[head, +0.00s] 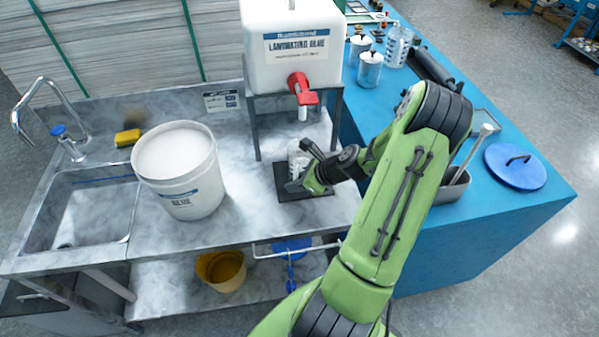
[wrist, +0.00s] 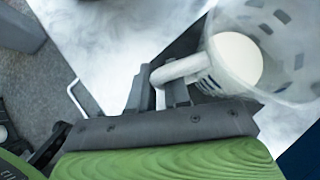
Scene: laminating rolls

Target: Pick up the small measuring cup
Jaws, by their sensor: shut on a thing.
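A small clear measuring cup (head: 296,158) with dark markings is below the red tap of the glue tank, over a dark square mat (head: 285,190). In the wrist view the cup (wrist: 292,40) shows at the upper right, with a white round area inside; I cannot tell if this is glue or its base. My gripper (head: 308,165) is at the cup's right side, partly hiding it. In the wrist view my gripper (wrist: 162,88) is shut on the cup's white handle (wrist: 185,68). I cannot tell whether the cup rests on the mat or is slightly raised.
The glue tank (head: 294,60) with its red tap (head: 301,88) stands on a metal stand (head: 251,125) close above. A white glue bucket (head: 180,175) is left, beside the sink (head: 90,215). The blue table (head: 520,205) at right holds canisters, a roller and a tray.

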